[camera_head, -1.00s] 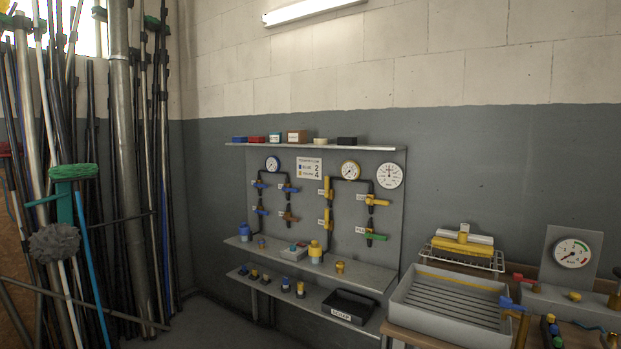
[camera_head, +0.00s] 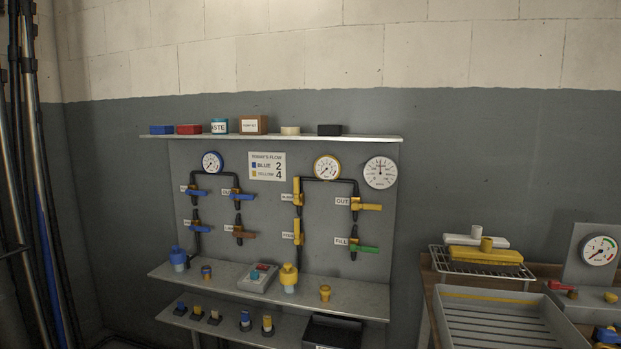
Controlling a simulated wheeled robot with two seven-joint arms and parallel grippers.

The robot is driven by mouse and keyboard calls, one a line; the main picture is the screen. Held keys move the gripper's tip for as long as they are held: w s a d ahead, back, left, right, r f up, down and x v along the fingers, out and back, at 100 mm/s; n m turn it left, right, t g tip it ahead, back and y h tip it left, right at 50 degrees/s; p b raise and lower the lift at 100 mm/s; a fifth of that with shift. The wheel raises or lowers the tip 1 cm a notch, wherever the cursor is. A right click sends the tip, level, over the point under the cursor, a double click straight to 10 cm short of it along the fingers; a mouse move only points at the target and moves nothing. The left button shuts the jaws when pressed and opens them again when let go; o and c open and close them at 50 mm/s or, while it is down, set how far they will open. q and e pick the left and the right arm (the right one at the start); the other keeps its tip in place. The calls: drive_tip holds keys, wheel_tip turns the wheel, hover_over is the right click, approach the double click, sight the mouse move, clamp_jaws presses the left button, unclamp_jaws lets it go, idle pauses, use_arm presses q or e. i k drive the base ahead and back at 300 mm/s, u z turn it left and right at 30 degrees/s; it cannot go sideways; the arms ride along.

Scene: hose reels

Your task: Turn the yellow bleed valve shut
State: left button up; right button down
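The valve panel (camera_head: 270,217) is mounted upright on the wall between two shelf levels. Its yellow side has an upper valve with an upright yellow handle (camera_head: 298,191). Below it is another valve with an upright yellow handle (camera_head: 298,231). A third yellow handle (camera_head: 368,207), labelled OUT, lies level, pointing right. The small labels beside the two upright handles are too small to read surely, so I cannot tell which is the bleed valve. A yellow-rimmed gauge (camera_head: 327,167) sits above. Neither of my grippers is in view.
A green FILL handle (camera_head: 364,248) is below OUT. Blue handles (camera_head: 197,192) and a brown handle (camera_head: 244,234) are to the left. The lower shelf (camera_head: 345,299) with fittings projects below the panel. A grey tray (camera_head: 500,319) stands right.

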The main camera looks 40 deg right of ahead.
sight(296, 201)
drive_tip(key=z, duration=0.6)
drive_tip(key=i, duration=0.85)
drive_tip(key=z, duration=1.5)
drive_tip(key=i, duration=0.5)
drive_tip(key=z, duration=0.4)
